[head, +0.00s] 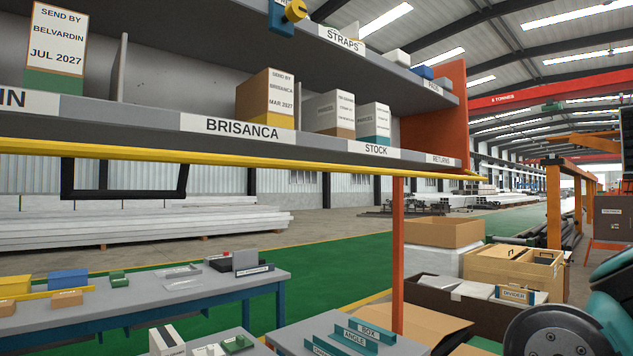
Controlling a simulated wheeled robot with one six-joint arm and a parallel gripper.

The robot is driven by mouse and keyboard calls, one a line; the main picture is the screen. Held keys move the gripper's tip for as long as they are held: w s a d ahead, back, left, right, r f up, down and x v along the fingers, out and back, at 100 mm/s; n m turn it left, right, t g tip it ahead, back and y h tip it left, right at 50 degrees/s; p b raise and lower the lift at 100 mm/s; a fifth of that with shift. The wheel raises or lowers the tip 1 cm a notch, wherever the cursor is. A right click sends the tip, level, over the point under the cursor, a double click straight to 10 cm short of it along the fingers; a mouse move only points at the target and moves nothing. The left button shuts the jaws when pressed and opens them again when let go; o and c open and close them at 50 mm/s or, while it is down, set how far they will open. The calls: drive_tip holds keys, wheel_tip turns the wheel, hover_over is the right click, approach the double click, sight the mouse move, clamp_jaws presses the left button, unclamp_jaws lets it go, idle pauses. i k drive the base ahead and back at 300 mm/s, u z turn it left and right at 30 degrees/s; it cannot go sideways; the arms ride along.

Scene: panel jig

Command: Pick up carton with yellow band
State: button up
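In the head view a brown carton with a yellow band (266,105) along its base stands upright on the lower grey shelf, above the label BRISANCA. Its faces read SEND BY BRISANCA and MAR 2027. It stands apart from the carton with a brown band to its right. My gripper is not in view. A dark round joint and teal part of my arm (560,325) show at the lower right, well away from the carton.
White cartons with brown (330,113) and teal (373,121) bands stand right. A yellow rail (225,160) edges the shelf. Below are benches (215,297) and open boxes (490,313).

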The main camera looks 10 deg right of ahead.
sight(267, 98)
drive_tip(key=k, duration=0.35)
drive_tip(key=u, duration=0.8)
drive_tip(key=i, duration=0.8)
drive_tip(key=z, duration=0.7)
